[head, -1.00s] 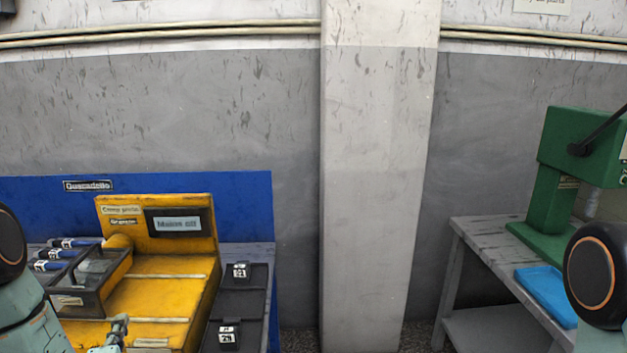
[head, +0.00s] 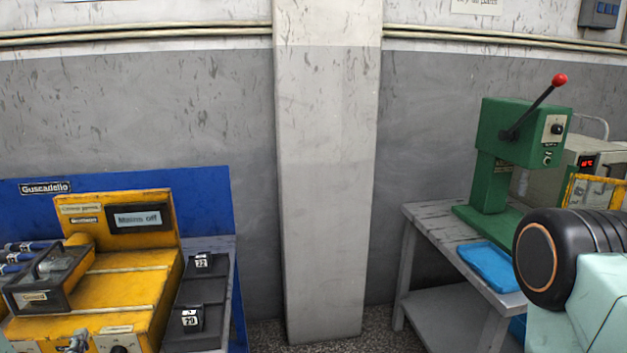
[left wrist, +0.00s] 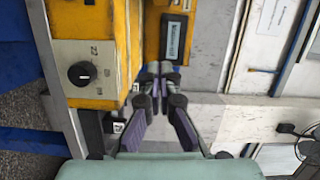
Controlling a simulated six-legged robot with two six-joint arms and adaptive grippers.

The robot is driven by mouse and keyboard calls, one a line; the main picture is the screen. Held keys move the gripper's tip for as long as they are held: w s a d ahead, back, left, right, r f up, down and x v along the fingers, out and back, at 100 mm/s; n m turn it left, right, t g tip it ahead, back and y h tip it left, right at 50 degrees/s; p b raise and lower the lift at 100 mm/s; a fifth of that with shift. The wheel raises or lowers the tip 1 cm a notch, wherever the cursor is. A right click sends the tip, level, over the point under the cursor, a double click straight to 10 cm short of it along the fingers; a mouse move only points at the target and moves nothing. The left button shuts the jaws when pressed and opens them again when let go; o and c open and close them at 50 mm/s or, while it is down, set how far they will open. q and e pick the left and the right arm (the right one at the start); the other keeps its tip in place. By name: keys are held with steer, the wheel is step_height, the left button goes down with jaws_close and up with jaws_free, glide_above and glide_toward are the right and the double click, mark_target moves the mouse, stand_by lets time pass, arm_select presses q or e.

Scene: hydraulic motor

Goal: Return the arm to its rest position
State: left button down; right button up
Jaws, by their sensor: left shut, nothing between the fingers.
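My left gripper (left wrist: 151,72) shows in the left wrist view with its dark fingers together at the tips and nothing between them. Beyond the fingers are the yellow machine (left wrist: 92,104) and its small display. I cannot tell the gap between the fingers and the machine. In the head view, a black round joint and pale green link of my right arm (head: 568,260) fill the lower right. My right gripper is out of view.
The yellow machine (head: 118,291) with a "Mains off" display stands on the left bench. A pale pillar (head: 325,180) stands between.

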arm_select(q)
steer(key=s+d+f+n+g+h+b, duration=0.2)
steer(key=s+d+f+n+g+h, duration=0.15)
steer(key=s+d+f+n, duration=0.45)
steer(key=s+d+f+n+g+h+b, duration=0.1)
steer(key=s+d+f+n+g+h, duration=0.2)
steer(key=d+f+g, duration=0.5)
steer(key=s+d+f+g+b, duration=0.1)
steer(key=s+d+f+b, duration=0.2)
steer(key=s, duration=0.3)
steer(key=s+d+f+g+h+b, duration=0.1)
steer(key=s+d+f+g+b, duration=0.1)
steer(key=s+f, duration=0.3)
steer(key=s+d+f+n+g+b, duration=0.1)
steer(key=s+d+f+b, duration=0.3)
steer(key=s, duration=0.4)
steer(key=shift+s+h, duration=0.3)
steer(key=shift+h, duration=0.05)
